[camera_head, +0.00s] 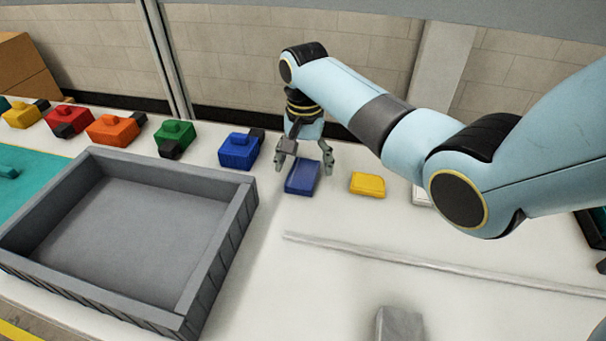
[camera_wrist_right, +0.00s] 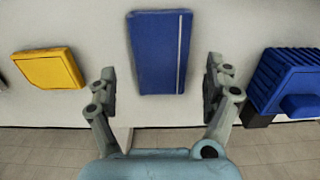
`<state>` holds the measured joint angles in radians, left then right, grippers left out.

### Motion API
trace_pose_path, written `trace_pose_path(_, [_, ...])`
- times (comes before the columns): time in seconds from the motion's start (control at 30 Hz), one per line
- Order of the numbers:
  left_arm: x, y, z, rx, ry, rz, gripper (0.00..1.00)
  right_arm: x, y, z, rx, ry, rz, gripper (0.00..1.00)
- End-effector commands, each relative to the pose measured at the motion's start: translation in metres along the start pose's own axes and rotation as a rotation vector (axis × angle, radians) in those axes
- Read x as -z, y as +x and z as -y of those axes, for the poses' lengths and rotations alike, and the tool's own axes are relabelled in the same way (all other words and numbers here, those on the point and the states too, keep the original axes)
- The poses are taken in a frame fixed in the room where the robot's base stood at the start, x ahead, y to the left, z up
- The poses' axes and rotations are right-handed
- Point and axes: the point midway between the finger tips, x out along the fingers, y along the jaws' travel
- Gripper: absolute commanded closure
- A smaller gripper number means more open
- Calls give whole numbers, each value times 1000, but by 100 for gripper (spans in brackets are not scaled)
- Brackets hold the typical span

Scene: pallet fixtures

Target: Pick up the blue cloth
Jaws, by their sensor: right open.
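The blue cloth (camera_head: 302,177) is a flat, folded dark-blue rectangle lying on the white table. In the right wrist view the blue cloth (camera_wrist_right: 158,55) has a pale stripe along one side. My right gripper (camera_head: 305,168) is open over the cloth, with one finger on either side of it. In the right wrist view my right gripper (camera_wrist_right: 165,85) has its fingers spread wider than the cloth, with nothing between them at the tips that I can see being touched. My left gripper does not show.
A yellow block (camera_head: 367,184) lies to the right of the cloth, and a blue ribbed fixture (camera_head: 238,150) stands to its left. A large empty grey tray (camera_head: 120,235) fills the left front. A pale strip (camera_head: 430,262) crosses the table, with a grey block (camera_head: 399,324) nearer.

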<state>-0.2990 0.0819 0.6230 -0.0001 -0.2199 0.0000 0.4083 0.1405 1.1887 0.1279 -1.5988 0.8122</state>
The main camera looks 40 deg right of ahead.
Motion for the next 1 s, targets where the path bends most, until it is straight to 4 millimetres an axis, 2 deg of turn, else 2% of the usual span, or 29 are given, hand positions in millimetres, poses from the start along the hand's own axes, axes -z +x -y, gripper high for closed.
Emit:
trace_pose_path(0.13, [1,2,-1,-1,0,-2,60,-1,15,1,2,-1,0,15])
trace_pose_path(0.37, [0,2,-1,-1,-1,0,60,-1,16,1,2,-1,0,15])
trace_pose_path(0.8, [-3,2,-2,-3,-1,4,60,-1,16,1,2,-1,0,72])
trace_pose_path(1.0, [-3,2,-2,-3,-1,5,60,-1,16,1,2,-1,0,74])
